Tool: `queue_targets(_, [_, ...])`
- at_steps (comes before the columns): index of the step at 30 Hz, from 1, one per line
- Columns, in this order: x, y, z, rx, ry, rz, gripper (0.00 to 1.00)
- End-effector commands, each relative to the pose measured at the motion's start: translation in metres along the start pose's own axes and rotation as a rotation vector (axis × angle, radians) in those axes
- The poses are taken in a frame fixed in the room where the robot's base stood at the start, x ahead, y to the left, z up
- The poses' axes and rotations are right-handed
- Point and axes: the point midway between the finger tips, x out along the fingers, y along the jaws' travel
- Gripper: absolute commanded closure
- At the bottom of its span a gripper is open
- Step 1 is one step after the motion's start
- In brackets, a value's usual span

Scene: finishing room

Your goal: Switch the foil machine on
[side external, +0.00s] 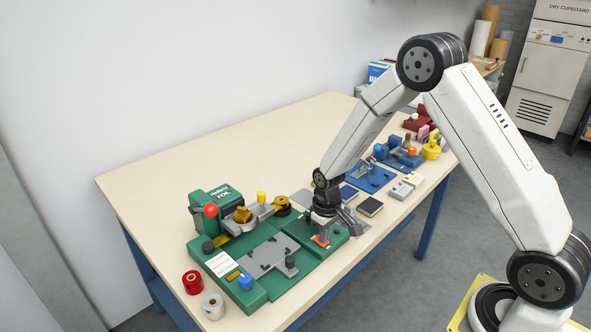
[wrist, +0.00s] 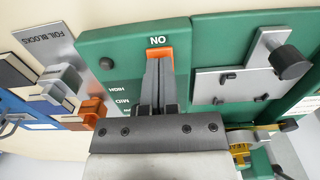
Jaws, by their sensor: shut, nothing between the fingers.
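The green foil machine (side external: 262,292) stands near the front of the table, with a grey plate and a green FOIL housing. Its orange switch (side external: 320,241) is on the right part of the base, and also shows in the wrist view (wrist: 155,52) beside an upside-down ON label. My gripper (side external: 322,234) is shut and empty, pointing down at the switch. In the wrist view its fingertips (wrist: 157,62) are right at the orange switch and hide part of it; I cannot tell whether they touch. The switch's exact tilt is not clear.
A grey FOIL BLOCKS plate (wrist: 48,48) with small blocks lies beside the machine. A red roll (side external: 192,282) and a pale roll (side external: 213,306) stand at its front left. The table's left back is clear.

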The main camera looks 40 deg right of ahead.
Motion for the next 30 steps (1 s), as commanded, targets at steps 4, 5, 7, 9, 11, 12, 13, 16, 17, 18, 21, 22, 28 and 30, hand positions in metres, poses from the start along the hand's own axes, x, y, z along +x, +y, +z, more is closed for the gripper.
queue_targets(4, [-0.009,0.000,0.000,0.000,0.001,0.000,1.00])
queue_targets(5, [-0.011,0.000,0.000,0.000,0.000,0.000,1.00])
queue_targets(7, [-0.014,0.000,0.000,0.000,0.000,0.000,1.00])
queue_targets(9, [-0.019,0.000,0.000,0.000,0.001,0.000,1.00])
queue_targets(11, [-0.022,0.000,0.000,0.000,0.001,0.000,1.00])
queue_targets(12, [-0.024,0.000,0.000,0.000,0.000,0.000,1.00])
queue_targets(13, [-0.026,0.000,0.000,0.000,0.000,0.000,1.00])
queue_targets(16, [-0.032,0.000,0.000,0.000,0.001,0.000,1.00])
queue_targets(17, [-0.033,0.000,0.000,0.000,0.001,0.000,1.00])
queue_targets(18, [-0.035,0.000,0.000,0.000,0.001,0.000,1.00])
queue_targets(21, [-0.041,0.000,0.000,0.000,0.000,0.000,1.00])
queue_targets(22, [-0.043,0.000,0.000,0.000,0.001,0.000,1.00])
queue_targets(28, [-0.054,0.000,0.000,0.000,0.000,0.000,1.00])
queue_targets(30, [-0.058,0.000,0.000,0.000,0.001,0.000,1.00])
